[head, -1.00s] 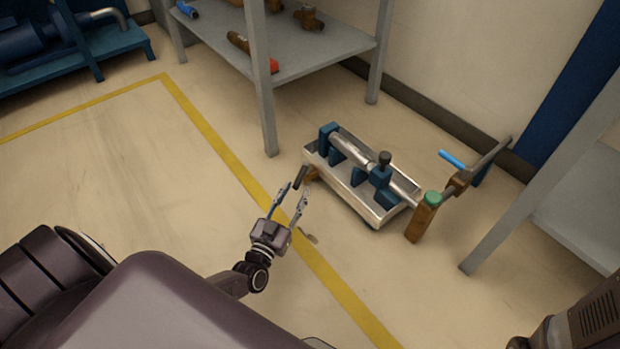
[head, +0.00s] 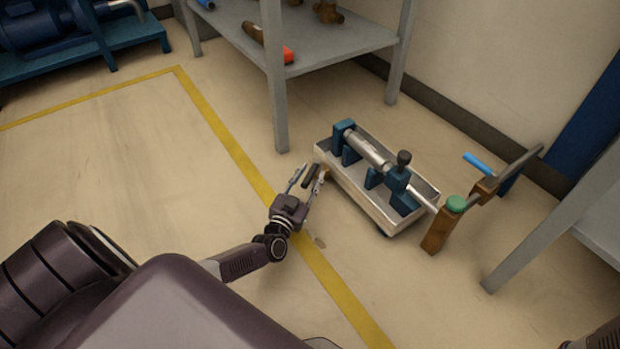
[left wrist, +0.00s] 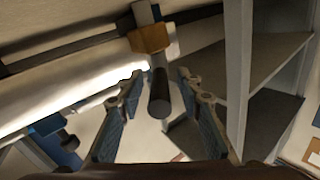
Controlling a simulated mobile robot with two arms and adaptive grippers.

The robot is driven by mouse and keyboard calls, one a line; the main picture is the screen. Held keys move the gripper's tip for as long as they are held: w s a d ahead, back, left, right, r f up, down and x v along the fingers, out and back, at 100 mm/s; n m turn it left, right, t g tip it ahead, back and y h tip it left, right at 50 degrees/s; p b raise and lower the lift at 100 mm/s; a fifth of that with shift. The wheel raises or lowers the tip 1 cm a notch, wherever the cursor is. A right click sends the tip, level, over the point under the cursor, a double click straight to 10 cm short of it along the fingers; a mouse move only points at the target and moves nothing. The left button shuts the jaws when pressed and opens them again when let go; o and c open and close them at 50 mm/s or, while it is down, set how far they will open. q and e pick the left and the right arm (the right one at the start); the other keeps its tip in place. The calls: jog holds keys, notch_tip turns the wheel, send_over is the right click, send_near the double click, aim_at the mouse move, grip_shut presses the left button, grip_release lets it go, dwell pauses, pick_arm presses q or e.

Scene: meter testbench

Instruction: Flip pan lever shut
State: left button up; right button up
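The pan (head: 350,194) is a long pale tray on the floor under a metal pipe. Its lever (head: 311,174) is a short dark handle on a brass valve at the pan's near left end. My left gripper (head: 309,177) is open, with a finger on either side of the lever. In the left wrist view the lever (left wrist: 160,98) points toward the camera between the spread fingers (left wrist: 158,84), with visible gaps on both sides. The brass valve body (left wrist: 150,39) shows behind it. My right gripper is not in view.
A grey shelf (head: 335,50) stands behind the pan, its front leg near the pan's left end. A green-topped brass valve (head: 444,222) and a blue-handled lever (head: 479,163) are at the pipe's right end. The floor left of the yellow line is clear.

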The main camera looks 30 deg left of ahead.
pick_arm(q)
jog(key=shift+c, duration=0.2)
grip_shut()
jog(key=shift+d, duration=0.1)
